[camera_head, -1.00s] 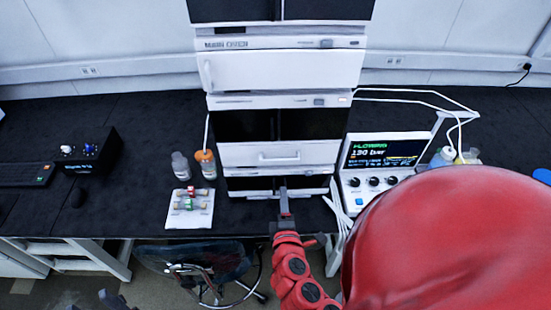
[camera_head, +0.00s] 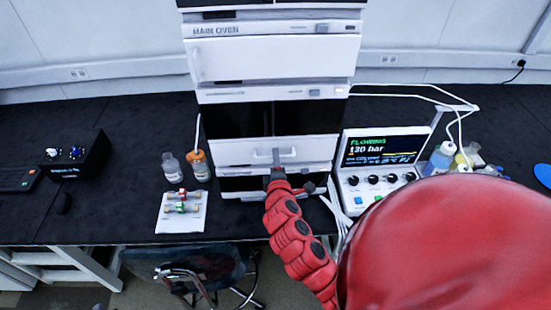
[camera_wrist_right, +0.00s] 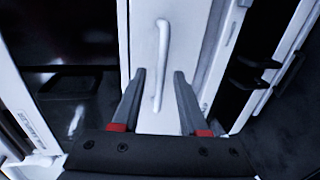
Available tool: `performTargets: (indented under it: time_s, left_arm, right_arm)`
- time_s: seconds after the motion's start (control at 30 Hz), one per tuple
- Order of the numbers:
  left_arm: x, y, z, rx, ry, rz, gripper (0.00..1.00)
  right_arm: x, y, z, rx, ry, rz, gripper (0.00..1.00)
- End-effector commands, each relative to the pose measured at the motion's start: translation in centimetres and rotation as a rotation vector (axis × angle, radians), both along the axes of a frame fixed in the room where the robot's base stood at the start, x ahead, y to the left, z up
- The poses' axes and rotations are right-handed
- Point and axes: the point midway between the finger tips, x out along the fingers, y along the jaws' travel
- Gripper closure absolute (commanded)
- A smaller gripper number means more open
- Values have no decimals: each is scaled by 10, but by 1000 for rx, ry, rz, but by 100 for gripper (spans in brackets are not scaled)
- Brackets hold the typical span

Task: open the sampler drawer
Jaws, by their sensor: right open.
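The sampler drawer (camera_head: 240,157) is the white panel low in the instrument stack, with a slim horizontal handle (camera_head: 289,152). It looks closed, flush with the stack. My right gripper (camera_head: 276,152) is at this handle, its fingers pointing at the drawer front. In the right wrist view the white handle (camera_wrist_right: 163,38) runs lengthwise between the two open fingers of the gripper (camera_wrist_right: 160,74), with a gap on each side. The fingers are not shut on it. My left gripper is not in view.
The main oven (camera_head: 270,60) is above. A pump with a lit screen (camera_head: 382,148) stands to the right of the stack. To the left are two bottles (camera_head: 172,167) (camera_head: 198,166) and a white tray (camera_head: 163,221) with small vials. A black box (camera_head: 75,157) stands further left.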

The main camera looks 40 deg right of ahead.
Motion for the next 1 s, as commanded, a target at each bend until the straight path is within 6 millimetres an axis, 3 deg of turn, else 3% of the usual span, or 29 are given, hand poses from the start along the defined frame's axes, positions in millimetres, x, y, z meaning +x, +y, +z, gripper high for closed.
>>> performTargets:
  time_s: [0.4,0.67,1.0]
  left_arm:
    - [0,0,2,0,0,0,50]
    - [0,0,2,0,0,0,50]
    - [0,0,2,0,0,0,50]
  right_arm:
    - [7,-3,-3,2,0,2,57]
    - [7,-3,-3,2,0,2,100]
    - [6,-3,-3,2,0,2,100]
